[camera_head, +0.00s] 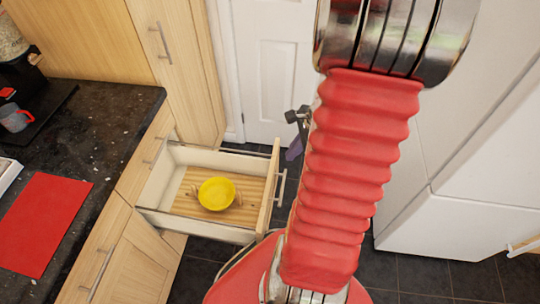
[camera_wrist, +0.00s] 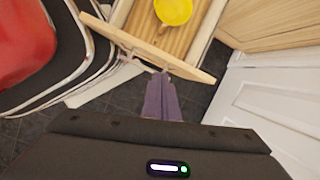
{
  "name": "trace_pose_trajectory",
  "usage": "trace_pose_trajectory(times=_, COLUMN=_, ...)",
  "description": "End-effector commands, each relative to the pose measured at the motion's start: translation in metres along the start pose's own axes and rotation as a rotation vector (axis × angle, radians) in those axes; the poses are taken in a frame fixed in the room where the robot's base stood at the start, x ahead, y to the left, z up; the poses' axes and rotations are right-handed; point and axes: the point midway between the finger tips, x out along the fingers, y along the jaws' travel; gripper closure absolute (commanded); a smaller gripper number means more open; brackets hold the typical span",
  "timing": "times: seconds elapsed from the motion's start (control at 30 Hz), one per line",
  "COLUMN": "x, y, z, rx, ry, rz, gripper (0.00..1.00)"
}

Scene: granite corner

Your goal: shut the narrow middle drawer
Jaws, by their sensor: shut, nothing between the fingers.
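The narrow middle drawer (camera_head: 160,185) stands pulled out from the wooden cabinet, with a pale wood front and a metal bar handle (camera_head: 280,188). A yellow bowl (camera_head: 216,193) sits inside it on the wooden bottom. The wrist view shows the drawer front (camera_wrist: 193,72) and part of the bowl (camera_wrist: 174,11). My gripper (camera_wrist: 163,77) has purple fingers, shut and empty, on the outer side of the drawer front near the handle. I cannot tell whether they touch. In the head view, my arm hides most of the gripper.
A dark speckled worktop (camera_head: 105,120) with a red mat (camera_head: 42,222) lies left of the drawer. A tall wooden cabinet (camera_head: 178,65) and a white door (camera_head: 275,75) stand behind. A white appliance (camera_head: 480,160) is at the right. Dark floor tiles (camera_head: 430,275) show below.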

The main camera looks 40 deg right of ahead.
Motion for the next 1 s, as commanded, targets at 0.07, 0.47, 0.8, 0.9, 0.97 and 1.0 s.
trace_pose_trajectory(times=0.07, x=0.01, y=0.004, z=-0.023, rx=0.125, ry=-0.015, rz=0.001, gripper=1.0)
trace_pose_trajectory(times=0.47, x=0.024, y=0.011, z=-0.054, rx=0.32, ry=-0.037, rz=-0.004, gripper=1.0)
trace_pose_trajectory(times=0.8, x=0.029, y=0.011, z=-0.053, rx=0.316, ry=-0.038, rz=-0.003, gripper=1.0)
trace_pose_trajectory(times=0.9, x=0.036, y=0.011, z=-0.053, rx=0.317, ry=-0.038, rz=-0.002, gripper=1.0)
trace_pose_trajectory(times=0.97, x=0.042, y=0.011, z=-0.052, rx=0.316, ry=-0.039, rz=0.0, gripper=1.0)
trace_pose_trajectory(times=1.0, x=0.046, y=0.011, z=-0.052, rx=0.315, ry=-0.038, rz=-0.001, gripper=1.0)
